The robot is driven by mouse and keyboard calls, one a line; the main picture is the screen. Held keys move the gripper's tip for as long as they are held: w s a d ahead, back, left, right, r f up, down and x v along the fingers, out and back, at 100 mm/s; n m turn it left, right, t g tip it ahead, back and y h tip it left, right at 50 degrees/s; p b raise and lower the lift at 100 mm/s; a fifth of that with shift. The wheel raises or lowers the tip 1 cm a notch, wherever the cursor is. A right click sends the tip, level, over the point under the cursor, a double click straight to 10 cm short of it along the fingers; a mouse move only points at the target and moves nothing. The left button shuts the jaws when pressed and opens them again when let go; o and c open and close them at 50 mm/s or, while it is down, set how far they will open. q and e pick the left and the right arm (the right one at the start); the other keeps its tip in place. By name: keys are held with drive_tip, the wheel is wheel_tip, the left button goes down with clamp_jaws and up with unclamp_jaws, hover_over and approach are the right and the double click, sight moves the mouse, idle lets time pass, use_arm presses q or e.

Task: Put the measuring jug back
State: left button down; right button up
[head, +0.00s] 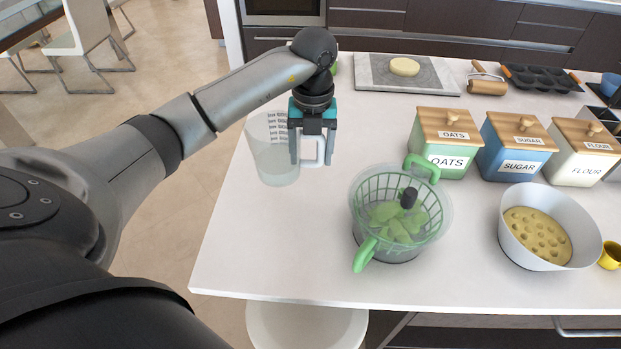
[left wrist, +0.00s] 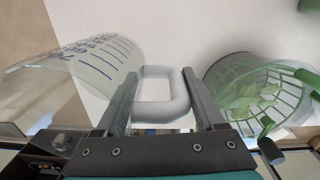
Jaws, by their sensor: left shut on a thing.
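The measuring jug (head: 272,158) is clear with dark scale marks and a white handle. It is at the left part of the white counter in the head view, and looks upright. My left gripper (head: 312,160) is shut on the jug's handle, on the jug's right side. In the left wrist view, the jug (left wrist: 95,62) is at the left and its white handle (left wrist: 160,97) lies between the fingers (left wrist: 160,105). I cannot tell whether the jug's base touches the counter. My right gripper is not in view.
A green salad spinner (head: 385,230) with leaves stands close to the right of the jug. Oats (head: 425,165), sugar (head: 495,150) and flour (head: 572,155) boxes stand further right. A white bowl (head: 512,248) stands at the front right. A marble board (head: 375,80) lies behind. The counter's left edge is near the jug.

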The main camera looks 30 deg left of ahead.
use_arm(q)
drive_tip(key=shift+f, duration=3.65)
drive_tip(key=shift+f+b, duration=0.1)
drive_tip(key=shift+b, duration=0.2)
unclamp_jaws()
drive_tip(key=shift+f, duration=0.1)
wheel_tip(320, 180, up, 12)
drive_tip(key=shift+d+r+p, duration=0.1)
drive_tip(key=shift+r+p, duration=0.1)
drive_tip(key=shift+p, duration=0.15)
